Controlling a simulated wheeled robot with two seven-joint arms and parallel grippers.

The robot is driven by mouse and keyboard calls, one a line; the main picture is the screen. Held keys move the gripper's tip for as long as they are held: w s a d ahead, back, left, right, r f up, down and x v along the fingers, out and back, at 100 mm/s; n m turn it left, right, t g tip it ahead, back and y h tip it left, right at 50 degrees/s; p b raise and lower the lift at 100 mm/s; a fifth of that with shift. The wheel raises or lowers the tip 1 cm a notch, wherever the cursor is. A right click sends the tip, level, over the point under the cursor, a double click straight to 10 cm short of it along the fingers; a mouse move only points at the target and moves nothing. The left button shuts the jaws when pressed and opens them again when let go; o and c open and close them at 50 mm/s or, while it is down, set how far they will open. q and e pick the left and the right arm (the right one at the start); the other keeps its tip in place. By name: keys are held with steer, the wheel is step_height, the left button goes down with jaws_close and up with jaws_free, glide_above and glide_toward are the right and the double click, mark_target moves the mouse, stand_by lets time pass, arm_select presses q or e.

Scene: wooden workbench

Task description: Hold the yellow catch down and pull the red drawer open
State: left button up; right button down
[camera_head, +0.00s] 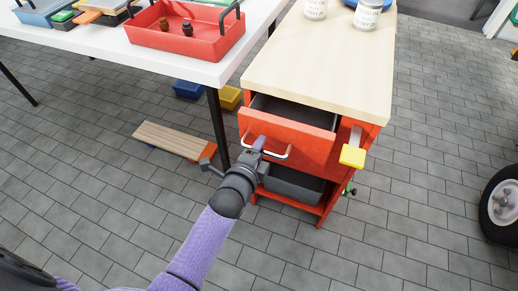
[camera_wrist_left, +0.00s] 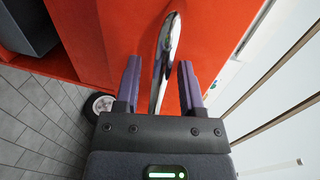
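The red drawer (camera_head: 288,138) sits under the wooden benchtop and stands partly open, its dark inside (camera_head: 292,110) showing. Its chrome handle (camera_head: 277,155) is on the drawer front. My left gripper (camera_head: 256,146) is at the left part of this handle. In the left wrist view the handle bar (camera_wrist_left: 166,60) runs between the two fingers of my left gripper (camera_wrist_left: 159,72). The fingers are apart, with gaps beside the bar. The yellow catch (camera_head: 352,156) sticks out to the right of the drawer, with no gripper on it. My right gripper is not in view.
A grey bin (camera_head: 293,184) sits below the drawer. White jars (camera_head: 368,14) stand on the benchtop (camera_head: 325,60). A white table with a red tray (camera_head: 190,40) is at the left. A plank (camera_head: 172,140) lies on the floor. A wheel (camera_head: 503,205) is at the right edge.

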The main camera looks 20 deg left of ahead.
arm_select(q)
jaws_close()
stand_by(1.2)
